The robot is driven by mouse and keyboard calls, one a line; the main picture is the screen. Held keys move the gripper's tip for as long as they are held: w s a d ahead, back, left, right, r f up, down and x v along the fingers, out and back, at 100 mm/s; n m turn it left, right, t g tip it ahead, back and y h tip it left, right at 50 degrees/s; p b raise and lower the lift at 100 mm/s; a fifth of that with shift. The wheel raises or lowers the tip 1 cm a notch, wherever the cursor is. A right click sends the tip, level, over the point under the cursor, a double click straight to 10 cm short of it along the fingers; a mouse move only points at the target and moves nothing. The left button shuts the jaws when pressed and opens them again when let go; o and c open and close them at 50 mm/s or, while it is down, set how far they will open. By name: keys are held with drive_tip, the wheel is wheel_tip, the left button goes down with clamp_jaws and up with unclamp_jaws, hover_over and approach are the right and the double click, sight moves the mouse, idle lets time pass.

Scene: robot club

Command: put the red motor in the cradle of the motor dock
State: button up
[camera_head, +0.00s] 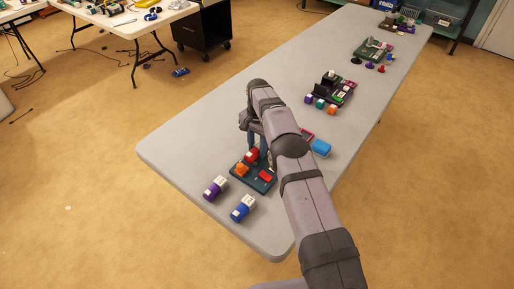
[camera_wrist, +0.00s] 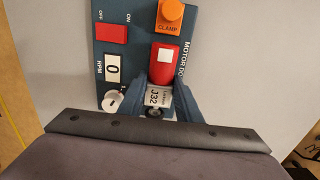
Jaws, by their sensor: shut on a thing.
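The motor dock (camera_wrist: 138,40) is a dark blue board with an orange clamp knob (camera_wrist: 170,14), a red OFF/ON switch (camera_wrist: 110,34), an RPM display reading 0 (camera_wrist: 112,68) and a dial. The red motor (camera_wrist: 164,62) lies in line with the clamp, over the dock's cradle area. Its pale labelled end is between my blue fingers. My gripper (camera_wrist: 162,88) is shut on the motor. In the head view the red motor (camera_head: 251,155) shows beside the orange clamp (camera_head: 241,169). The cradle is hidden under the motor, so I cannot tell whether the motor is seated.
A purple motor (camera_head: 214,188) and a blue motor (camera_head: 243,208) lie near the table's front edge. A blue object (camera_head: 320,148) lies right of my arm. Other equipment (camera_head: 330,90) stands farther along the grey table (camera_head: 200,130). The table left of the dock is clear.

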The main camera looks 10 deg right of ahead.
drive_tip(key=shift+f+b, duration=0.5)
drive_tip(key=shift+b, duration=0.1)
idle(0.9)
drive_tip(key=o, duration=1.7)
drive_tip(key=shift+r, duration=0.15)
drive_tip(key=shift+r+p, duration=2.8)
drive_tip(key=shift+r, duration=1.05)
